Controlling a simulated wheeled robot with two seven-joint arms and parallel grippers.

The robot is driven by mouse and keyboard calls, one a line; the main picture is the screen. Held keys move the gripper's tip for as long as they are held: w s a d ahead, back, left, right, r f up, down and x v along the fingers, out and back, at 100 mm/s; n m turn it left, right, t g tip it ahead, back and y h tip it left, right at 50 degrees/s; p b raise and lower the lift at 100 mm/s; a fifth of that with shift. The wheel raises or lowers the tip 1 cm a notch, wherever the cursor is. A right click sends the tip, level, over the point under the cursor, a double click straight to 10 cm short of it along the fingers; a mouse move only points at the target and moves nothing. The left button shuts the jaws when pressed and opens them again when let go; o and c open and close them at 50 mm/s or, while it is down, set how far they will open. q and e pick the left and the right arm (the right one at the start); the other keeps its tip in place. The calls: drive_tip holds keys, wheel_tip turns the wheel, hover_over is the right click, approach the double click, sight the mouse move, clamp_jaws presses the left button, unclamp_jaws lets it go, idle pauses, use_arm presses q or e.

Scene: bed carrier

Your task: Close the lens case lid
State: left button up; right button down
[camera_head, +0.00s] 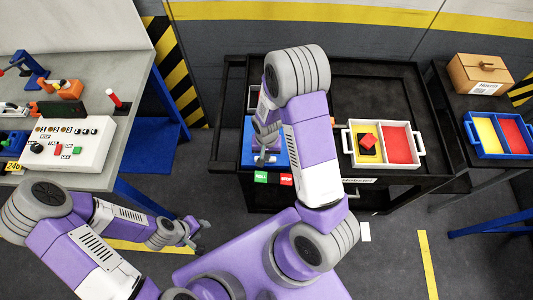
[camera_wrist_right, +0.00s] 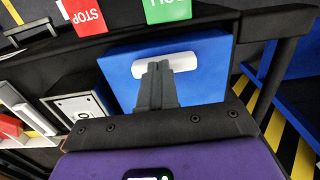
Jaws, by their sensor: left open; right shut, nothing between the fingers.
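The blue lens case (camera_head: 248,140) sits at the left end of the black cart, partly hidden by my right arm. In the right wrist view its blue surface (camera_wrist_right: 118,72) shows with a white rounded bar (camera_wrist_right: 183,61) on it. My right gripper (camera_head: 265,159) is over the case; its shut, empty fingers (camera_wrist_right: 158,72) overlap the white bar in the wrist view. I cannot tell whether they touch it, nor how far the lid is open. My left gripper (camera_head: 193,236) is open and empty, low over the floor, away from the case.
A green label (camera_head: 261,177) and a red label (camera_head: 286,180) are at the cart's front edge. Right of my arm is a white tray (camera_head: 346,143) with yellow and red compartments and a red cube (camera_head: 368,141). A control box (camera_head: 70,155) stands on the left table.

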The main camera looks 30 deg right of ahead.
wheel_tip(320, 180, up, 4)
drive_tip(key=p, duration=0.3)
use_arm(q)
wheel_tip(320, 180, up, 4)
drive_tip(key=shift+p, duration=0.45)
use_arm(e)
wheel_tip(320, 180, up, 10)
